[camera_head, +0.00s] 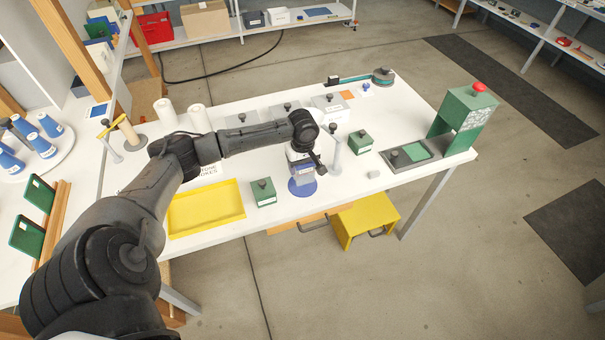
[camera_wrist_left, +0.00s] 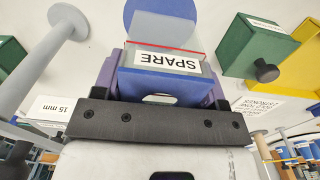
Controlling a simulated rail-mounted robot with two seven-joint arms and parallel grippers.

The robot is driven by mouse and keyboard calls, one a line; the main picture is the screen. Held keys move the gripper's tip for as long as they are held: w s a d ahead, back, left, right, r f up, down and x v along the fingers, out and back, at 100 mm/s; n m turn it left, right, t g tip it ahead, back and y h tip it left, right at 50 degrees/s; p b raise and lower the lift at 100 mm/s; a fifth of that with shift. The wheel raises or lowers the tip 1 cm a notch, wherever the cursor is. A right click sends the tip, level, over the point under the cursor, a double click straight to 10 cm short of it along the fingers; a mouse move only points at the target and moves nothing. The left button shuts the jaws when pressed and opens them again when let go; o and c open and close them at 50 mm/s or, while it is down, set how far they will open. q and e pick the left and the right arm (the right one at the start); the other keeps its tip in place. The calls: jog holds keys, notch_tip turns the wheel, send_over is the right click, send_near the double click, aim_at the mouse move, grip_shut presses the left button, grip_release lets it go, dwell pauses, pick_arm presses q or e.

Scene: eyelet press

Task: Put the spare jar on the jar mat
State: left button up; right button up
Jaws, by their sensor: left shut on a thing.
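The spare jar (camera_wrist_left: 168,62) is boxy and blue with a clear upper part, a red edge and a white SPARE label in the left wrist view. My left gripper (camera_wrist_left: 162,88) is shut on it, with a finger on each side. In the head view the jar (camera_head: 302,170) is partly hidden by the wrist and gripper (camera_head: 301,158). The round blue jar mat (camera_head: 303,190) shows below and around it, and also just beyond the jar in the wrist view (camera_wrist_left: 150,12). I cannot tell whether the jar touches the mat. My right gripper is not in view.
A grey post (camera_head: 335,152) stands close right of the jar. A green block with a black knob (camera_head: 264,196) and a yellow tray (camera_head: 207,212) lie to the left. Another green block (camera_head: 360,143) and the green press (camera_head: 465,120) are to the right. Grey boxes stand behind.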

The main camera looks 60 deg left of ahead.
aim_at(303, 173)
pick_arm(q)
jog(key=shift+f+b, duration=0.35)
jog(key=shift+f, duration=1.7)
jog(key=o, duration=0.9)
jog(key=shift+f, duration=0.1)
jog(key=shift+o, duration=0.2)
